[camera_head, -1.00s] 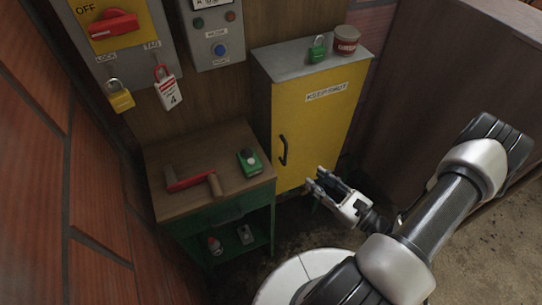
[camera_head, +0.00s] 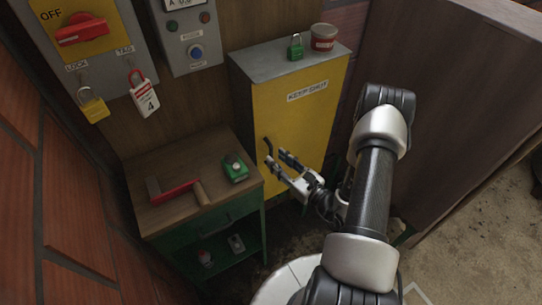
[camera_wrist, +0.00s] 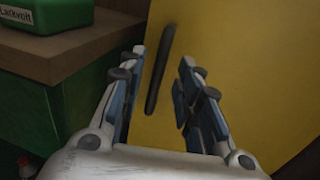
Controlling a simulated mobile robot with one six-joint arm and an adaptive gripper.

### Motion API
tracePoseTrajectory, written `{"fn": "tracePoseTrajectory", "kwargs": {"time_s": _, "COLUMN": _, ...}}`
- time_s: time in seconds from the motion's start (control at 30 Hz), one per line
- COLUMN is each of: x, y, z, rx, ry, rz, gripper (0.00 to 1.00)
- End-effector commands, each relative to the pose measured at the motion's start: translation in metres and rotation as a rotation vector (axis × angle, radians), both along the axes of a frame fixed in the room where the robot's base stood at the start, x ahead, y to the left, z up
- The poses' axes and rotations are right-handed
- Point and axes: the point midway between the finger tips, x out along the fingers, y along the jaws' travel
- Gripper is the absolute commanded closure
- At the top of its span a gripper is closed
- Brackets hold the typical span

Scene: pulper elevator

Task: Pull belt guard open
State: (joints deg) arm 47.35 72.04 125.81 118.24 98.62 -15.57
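The yellow belt guard (camera_head: 305,122) is a cabinet-like box with a "KEEP SHUT" label, and its front is closed. Its black vertical handle (camera_head: 268,148) is at the left side of the front. My gripper (camera_head: 278,162) is open in front of the guard, close to the handle. In the wrist view, the handle (camera_wrist: 160,72) shows between the two open fingers (camera_wrist: 158,75), a little beyond their tips and slightly tilted. I cannot tell whether any finger touches it; nothing is gripped.
A green workbench (camera_head: 150,215) stands left of the guard, with a red-handled tool (camera_head: 178,192) and a green box (camera_head: 235,168) on top. A green padlock (camera_head: 295,48) and a red tin (camera_head: 323,37) sit on the guard. A brown panel (camera_head: 450,90) stands at the right.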

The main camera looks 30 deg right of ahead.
Motion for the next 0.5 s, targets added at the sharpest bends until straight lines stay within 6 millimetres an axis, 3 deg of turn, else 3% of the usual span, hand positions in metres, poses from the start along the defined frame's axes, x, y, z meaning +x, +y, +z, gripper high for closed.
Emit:
{"fn": "tracePoseTrajectory", "kwargs": {"time_s": 0.2, "x": 0.031, "y": 0.008, "z": 0.0, "rx": -0.001, "ry": -0.002, "rz": 0.002, "gripper": 0.69}}
{"fn": "tracePoseTrajectory", "kwargs": {"time_s": 0.5, "x": 0.04, "y": 0.01, "z": 0.001, "rx": 0.001, "ry": -0.001, "rz": -0.001, "gripper": 0.69}}
